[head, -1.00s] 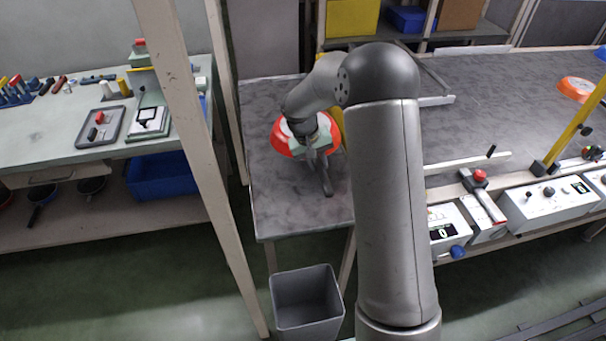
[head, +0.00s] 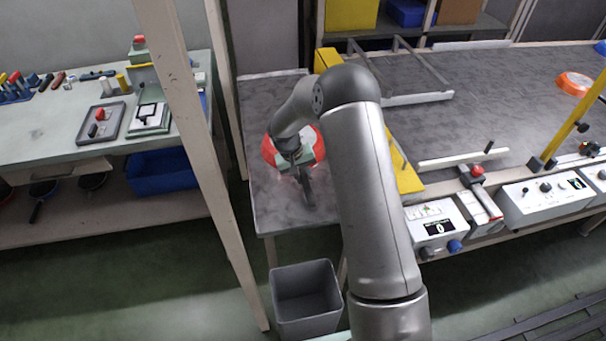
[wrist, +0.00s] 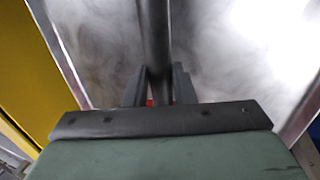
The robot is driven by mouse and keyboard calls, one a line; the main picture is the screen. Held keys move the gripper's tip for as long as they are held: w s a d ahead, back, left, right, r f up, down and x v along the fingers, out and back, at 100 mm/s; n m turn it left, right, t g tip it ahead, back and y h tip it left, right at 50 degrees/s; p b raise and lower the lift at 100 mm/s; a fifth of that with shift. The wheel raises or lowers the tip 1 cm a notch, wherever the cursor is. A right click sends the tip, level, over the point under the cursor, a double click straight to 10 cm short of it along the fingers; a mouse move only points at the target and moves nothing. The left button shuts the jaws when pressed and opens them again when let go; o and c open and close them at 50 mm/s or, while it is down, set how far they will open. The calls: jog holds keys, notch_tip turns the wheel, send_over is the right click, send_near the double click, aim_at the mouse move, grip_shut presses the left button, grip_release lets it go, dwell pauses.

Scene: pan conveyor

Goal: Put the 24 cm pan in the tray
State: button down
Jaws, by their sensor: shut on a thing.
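An orange-red pan (head: 268,152) with a pale inside is over the grey metal surface left of the conveyor, partly hidden by my arm. Its dark handle (head: 308,192) points toward the front of that surface. My gripper (head: 299,170) is shut on the handle. In the wrist view, the handle (wrist: 155,40) runs between the two fingers of my gripper (wrist: 157,88), over bright metal. I cannot tell whether the pan touches the surface. The grey metal surface with edge strips (head: 262,205) may be the tray; a small grey tray (head: 84,133) also lies on the left bench.
A yellow bar (head: 404,172) stands between the surface and the conveyor (head: 475,95). Another orange pan (head: 574,83) is on the conveyor at right. A pale post (head: 190,120) rises left of the surface. A grey bin (head: 306,295) stands in front below.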

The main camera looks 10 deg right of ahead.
jog(key=c, duration=1.2)
grip_release()
jog(key=b+v, duration=0.1)
jog(key=v, duration=1.1)
jog(key=s+r, duration=0.5)
jog(key=s, duration=0.1)
jog(key=s+d+r+y, duration=0.1)
jog(key=s+r, duration=0.1)
jog(key=s, duration=1.2)
jog(key=s+d+r+y, duration=0.1)
jog(key=s+r+y, duration=0.1)
jog(key=s, duration=1.3)
jog(key=shift+s+d, duration=0.3)
jog(key=shift+r, duration=0.1)
